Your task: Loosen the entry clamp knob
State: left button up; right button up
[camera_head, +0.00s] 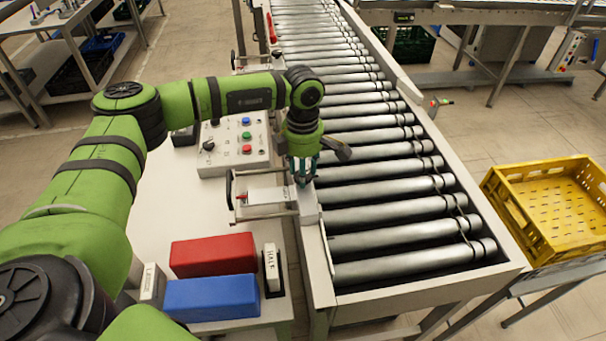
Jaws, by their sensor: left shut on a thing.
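My left gripper (303,178) points down at the conveyor's near-left side rail, its teal fingers closed on the entry clamp knob. The fingers hide most of the knob, so its shape and turn are not clear. The white clamp block (306,205) sits on the rail just below the fingertips. A pale bracket (266,196) with a small red part and a metal frame reaches left from it. My right gripper is not in view.
The roller conveyor (380,217) is empty. A control box (234,150) with coloured buttons stands left of the clamp. Red (213,255) and blue (211,298) blocks lie on the white table, beside a "HALF" block (271,268). A yellow crate (508,213) stands at right.

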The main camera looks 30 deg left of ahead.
pick_arm(q)
jog(key=n+b, duration=0.1)
jog(key=n, duration=0.1)
jog(key=n+b, duration=0.1)
jog(key=shift+f+n, duration=0.3)
jog(key=shift+n, duration=0.1)
jog(key=n+b, duration=0.2)
jog(key=n, duration=0.1)
jog(key=shift+n+b, duration=0.3)
jog(key=n+b, duration=0.1)
jog(key=n, duration=0.2)
jog(key=shift+s+b, duration=0.1)
jog(key=shift+b, duration=0.2)
jog(key=shift+r+n+b, duration=0.1)
jog(key=shift+n+b, duration=0.35)
jog(key=shift+n, duration=0.85)
jog(key=o, duration=1.1)
jog(key=shift+o, duration=0.2)
jog(key=shift+r, duration=0.1)
jog(key=shift+r, duration=0.1)
